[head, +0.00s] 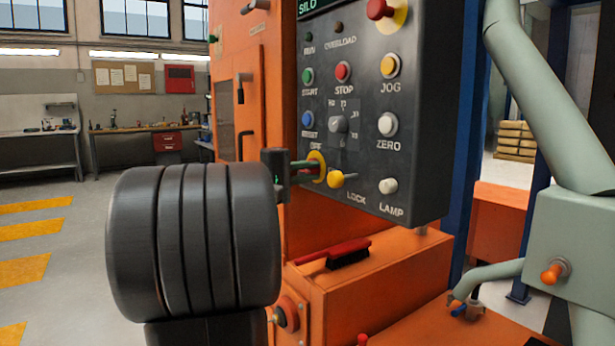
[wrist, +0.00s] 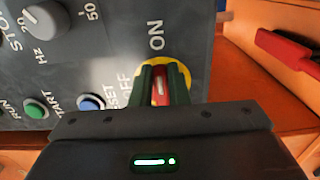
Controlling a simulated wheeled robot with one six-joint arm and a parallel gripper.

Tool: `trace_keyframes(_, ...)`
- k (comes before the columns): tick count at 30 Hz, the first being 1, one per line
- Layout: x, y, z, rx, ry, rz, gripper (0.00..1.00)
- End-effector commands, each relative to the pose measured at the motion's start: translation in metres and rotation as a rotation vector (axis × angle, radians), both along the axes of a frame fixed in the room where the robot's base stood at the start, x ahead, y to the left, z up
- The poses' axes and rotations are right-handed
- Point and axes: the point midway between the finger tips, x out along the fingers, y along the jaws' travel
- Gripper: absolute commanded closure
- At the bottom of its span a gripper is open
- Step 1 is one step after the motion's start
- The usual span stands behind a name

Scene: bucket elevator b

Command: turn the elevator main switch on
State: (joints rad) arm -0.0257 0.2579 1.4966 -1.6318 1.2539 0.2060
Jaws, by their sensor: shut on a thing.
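The main switch is a red handle (wrist: 160,85) on a yellow disc (wrist: 184,72), low on the dark control panel (head: 427,100). My gripper (wrist: 164,86) is shut on the handle, with a green finger on each side of it. In the wrist view the ON label is above the switch and the OFF label is to its left, partly covered by my gripper. The handle's exact angle is hard to tell. In the head view the yellow disc (head: 318,165) shows behind my fingertips, and my dark wrist hides the area to the left.
START, STOP, JOG and ZERO buttons and a grey Hz knob (head: 338,123) are above. A red brush (head: 348,254) lies on the orange ledge below. A pale green pipe (head: 540,90) stands right.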

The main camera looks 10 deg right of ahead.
Motion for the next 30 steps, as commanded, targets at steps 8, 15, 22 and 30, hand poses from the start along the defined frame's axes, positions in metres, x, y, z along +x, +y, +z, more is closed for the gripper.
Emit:
trace_keyframes(8,0.001,0.0,-0.001,0.003,-0.001,0.002,1.0)
trace_keyframes(15,0.001,0.0,-0.001,0.003,-0.001,0.002,0.64)
trace_keyframes(22,0.0,0.001,0.0,0.002,-0.002,0.001,0.64)
trace_keyframes(30,-0.009,0.028,0.002,0.002,-0.003,0.005,0.64)
